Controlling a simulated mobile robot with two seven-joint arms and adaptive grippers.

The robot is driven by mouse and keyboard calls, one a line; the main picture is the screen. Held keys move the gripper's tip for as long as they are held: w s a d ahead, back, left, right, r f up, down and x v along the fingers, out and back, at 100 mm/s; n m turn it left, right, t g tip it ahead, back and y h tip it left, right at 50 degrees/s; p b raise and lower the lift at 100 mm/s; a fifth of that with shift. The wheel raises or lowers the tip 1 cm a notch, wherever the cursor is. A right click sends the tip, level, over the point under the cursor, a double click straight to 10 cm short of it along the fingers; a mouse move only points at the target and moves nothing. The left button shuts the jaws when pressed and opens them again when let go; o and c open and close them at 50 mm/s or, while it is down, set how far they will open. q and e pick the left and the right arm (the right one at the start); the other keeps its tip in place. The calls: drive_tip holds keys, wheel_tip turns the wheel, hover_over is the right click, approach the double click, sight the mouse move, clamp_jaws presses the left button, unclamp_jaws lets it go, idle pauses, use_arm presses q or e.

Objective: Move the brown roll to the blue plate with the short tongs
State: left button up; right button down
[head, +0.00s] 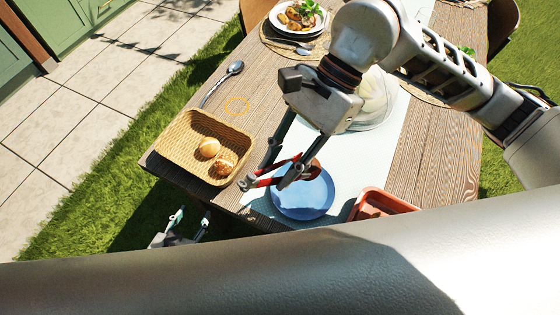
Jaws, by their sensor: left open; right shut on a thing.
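My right gripper (278,172) is shut on the red short tongs (262,182), above the table at the near edge of the light runner. The tongs' right end is over the upper part of the blue plate (303,202). A small brown shape (316,163) shows by that end, partly hidden by the gripper; I cannot tell if it is a roll held in the tongs. A wicker basket (190,165) to the left holds a pale roll (209,148) and a browner, speckled roll (225,166). My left gripper (176,219) is open and empty, low beside the table's near left edge.
A clear dome (376,100) stands behind my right gripper. An orange-red tray (380,203) is right of the plate. A plate of food (297,18) is at the far end.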

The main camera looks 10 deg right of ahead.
sight(308, 167)
wheel_tip(308, 167, down, 9)
drive_tip(key=b, duration=0.2)
drive_tip(key=shift+b, duration=0.35)
idle(0.5)
drive_tip(key=c, duration=2.3)
unclamp_jaws()
